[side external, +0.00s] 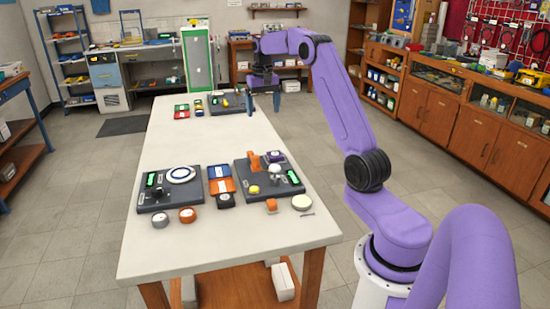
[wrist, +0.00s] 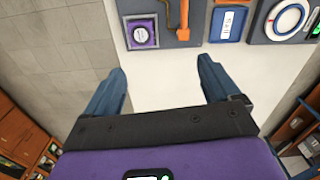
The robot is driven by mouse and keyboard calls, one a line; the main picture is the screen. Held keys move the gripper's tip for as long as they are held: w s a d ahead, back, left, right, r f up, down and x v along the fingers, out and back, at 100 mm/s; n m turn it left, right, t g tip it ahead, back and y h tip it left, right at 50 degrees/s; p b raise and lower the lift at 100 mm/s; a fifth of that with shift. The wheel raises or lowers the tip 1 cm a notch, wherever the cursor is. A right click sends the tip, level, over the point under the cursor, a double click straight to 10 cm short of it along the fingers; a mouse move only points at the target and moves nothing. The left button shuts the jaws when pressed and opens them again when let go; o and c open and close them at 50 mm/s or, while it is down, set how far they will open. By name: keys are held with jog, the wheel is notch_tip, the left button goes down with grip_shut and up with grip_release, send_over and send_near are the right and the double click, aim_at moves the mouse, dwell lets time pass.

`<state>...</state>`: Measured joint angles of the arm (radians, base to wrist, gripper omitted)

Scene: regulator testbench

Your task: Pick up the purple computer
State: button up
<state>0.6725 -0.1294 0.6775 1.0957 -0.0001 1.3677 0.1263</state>
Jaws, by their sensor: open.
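The purple computer (side external: 276,157) is a small dark purple box with a pale round face. It sits on the table at the right rear corner of the right dark board. In the wrist view the purple computer (wrist: 142,33) shows near the top, left of centre. My gripper (side external: 263,97) is at the far right edge of the table, well behind the computer. In the wrist view my gripper (wrist: 161,75) has its two blue fingers wide apart with nothing between them. The computer is beyond the fingertips and apart from them.
An orange handle (side external: 253,162) stands close beside the computer on the right dark board (side external: 284,187). Orange and blue boxes (side external: 222,186) and the left board (side external: 155,201) lie further left. Another board (side external: 227,106) is at the table's far end. The middle of the white table (side external: 190,140) is clear.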

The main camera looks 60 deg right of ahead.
jog(key=s+d+m, duration=0.1)
jog(key=d, duration=0.3)
send_over(275, 152)
notch_tip(275, 152, down, 13)
jog(key=shift+r, duration=0.1)
jog(key=shift+w+f, duration=0.15)
jog(key=shift+f, duration=1.15)
jog(key=shift+w+f, duration=0.15)
jog(key=shift+f, duration=1.15)
jog(key=shift+c, duration=0.3)
